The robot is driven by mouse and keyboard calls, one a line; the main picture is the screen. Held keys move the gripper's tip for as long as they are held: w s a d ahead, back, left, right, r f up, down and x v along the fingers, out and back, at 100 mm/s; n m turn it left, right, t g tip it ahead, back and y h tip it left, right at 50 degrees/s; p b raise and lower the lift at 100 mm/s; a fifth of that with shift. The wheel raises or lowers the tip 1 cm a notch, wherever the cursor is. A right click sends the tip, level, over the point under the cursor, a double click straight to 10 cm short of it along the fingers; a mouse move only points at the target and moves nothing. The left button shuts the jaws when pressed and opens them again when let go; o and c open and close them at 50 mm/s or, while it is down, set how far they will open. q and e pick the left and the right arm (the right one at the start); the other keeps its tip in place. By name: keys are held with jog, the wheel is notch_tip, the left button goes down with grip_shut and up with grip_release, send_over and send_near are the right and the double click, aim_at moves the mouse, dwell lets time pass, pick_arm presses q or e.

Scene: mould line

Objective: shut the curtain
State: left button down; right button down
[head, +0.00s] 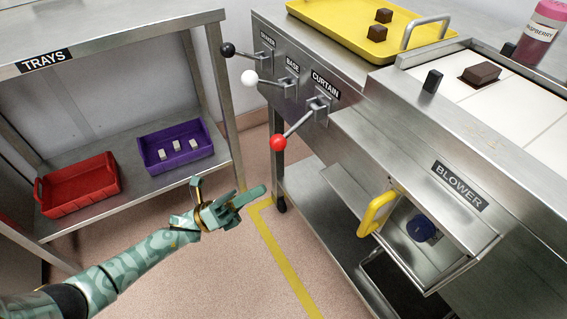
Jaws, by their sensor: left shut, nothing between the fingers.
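The curtain lever (298,127) has a red ball knob and sits under the CURTAIN label on the side of the steel machine (330,135). It points down and to the left. Beside it are the base lever (266,80) with a white knob and the shaker lever (244,52) with a black knob. My left gripper (252,196) is below and left of the red knob, apart from it, over the open floor. Its fingers are together and hold nothing. My right gripper is not in view.
A steel shelf (150,20) labelled TRAYS stands at left with a red tray (80,190) and a purple tray (178,147) holding small pale blocks. A yellow handle (376,213) juts out at the BLOWER. A yellow tray (350,25) holds brown pieces on top. Floor between is clear.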

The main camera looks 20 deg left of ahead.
aim_at(294, 128)
pick_arm(q)
jog(key=shift+r, duration=0.15)
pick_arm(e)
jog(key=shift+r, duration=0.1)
